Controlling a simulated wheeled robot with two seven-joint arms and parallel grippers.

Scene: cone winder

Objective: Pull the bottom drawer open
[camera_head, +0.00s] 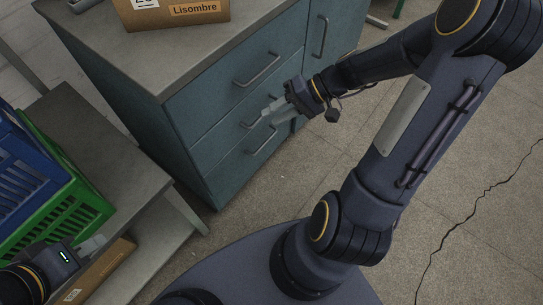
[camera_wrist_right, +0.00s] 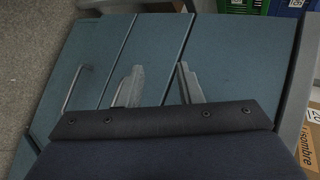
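The blue-grey cabinet's bottom drawer (camera_head: 228,175) looks shut, its front flush with those above. Its bar handle (camera_head: 263,143) is just below my right gripper and also shows at the left of the right wrist view (camera_wrist_right: 76,88). My right gripper (camera_head: 266,112) is in front of the middle drawer, near the middle handle (camera_head: 247,123). In the right wrist view its two fingers (camera_wrist_right: 158,84) are spread, with no handle visible between them. My left gripper (camera_head: 93,244) is low at the left, beside the green crate; its finger gap is unclear.
The top drawer has its own handle (camera_head: 258,70). A cardboard box (camera_head: 170,14) marked Lisombre sits on the cabinet. Blue (camera_head: 25,170) and green (camera_head: 75,210) crates stand on a grey bench (camera_head: 100,130) at left. The floor (camera_head: 300,175) in front of the drawers is clear.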

